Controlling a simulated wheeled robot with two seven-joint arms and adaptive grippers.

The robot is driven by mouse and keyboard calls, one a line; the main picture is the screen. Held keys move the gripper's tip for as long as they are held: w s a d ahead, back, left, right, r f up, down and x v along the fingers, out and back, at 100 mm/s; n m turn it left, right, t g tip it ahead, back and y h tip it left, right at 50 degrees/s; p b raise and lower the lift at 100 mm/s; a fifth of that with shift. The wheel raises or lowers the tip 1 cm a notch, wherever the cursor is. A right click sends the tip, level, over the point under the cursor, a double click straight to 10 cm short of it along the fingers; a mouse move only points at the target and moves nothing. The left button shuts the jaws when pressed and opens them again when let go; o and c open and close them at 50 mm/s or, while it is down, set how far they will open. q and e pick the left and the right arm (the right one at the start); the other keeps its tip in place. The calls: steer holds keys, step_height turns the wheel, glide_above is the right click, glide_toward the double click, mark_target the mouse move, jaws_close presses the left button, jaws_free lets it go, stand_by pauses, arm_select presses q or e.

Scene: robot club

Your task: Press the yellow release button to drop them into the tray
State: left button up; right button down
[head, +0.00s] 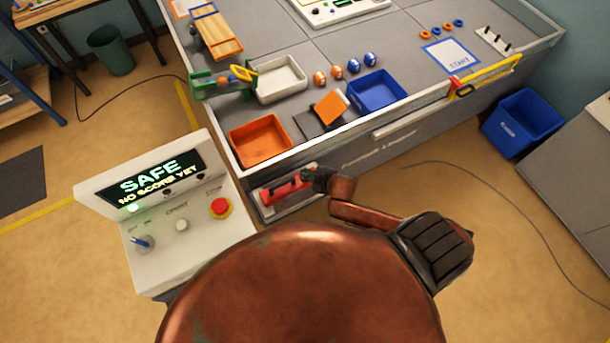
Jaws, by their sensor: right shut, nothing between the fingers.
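A yellow curved part (243,73) sits on the green mechanism (206,88) at the table's left edge; I cannot tell whether it is the release button. An orange ball (223,82) rests in the green mechanism, below a wooden ramp (217,34). The white tray (290,83) stands just right of it and looks empty. My right gripper (314,178) is shut and empty, low at the table's front side, beside a red bar (284,190) on a white panel. Whether it touches the bar is unclear. My left gripper is not in view.
An orange bin (259,140), a tilted orange plate (331,107) and a blue bin (377,91) line the table's near edge. Several orange and blue balls (354,66) sit behind. A control console (190,228) with a red button (221,208) and lit "SAFE" display stands left.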

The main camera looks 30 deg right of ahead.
steer(key=shift+f, duration=0.5)
stand_by(0.6)
steer(key=shift+r, duration=0.1)
steer(key=shift+r+p, duration=0.9)
steer(key=shift+p, duration=0.1)
step_height(320, 180, up, 5)
steer(key=p, duration=0.5)
steer(key=shift+r+p, duration=0.1)
steer(key=shift+p, duration=0.2)
stand_by(0.3)
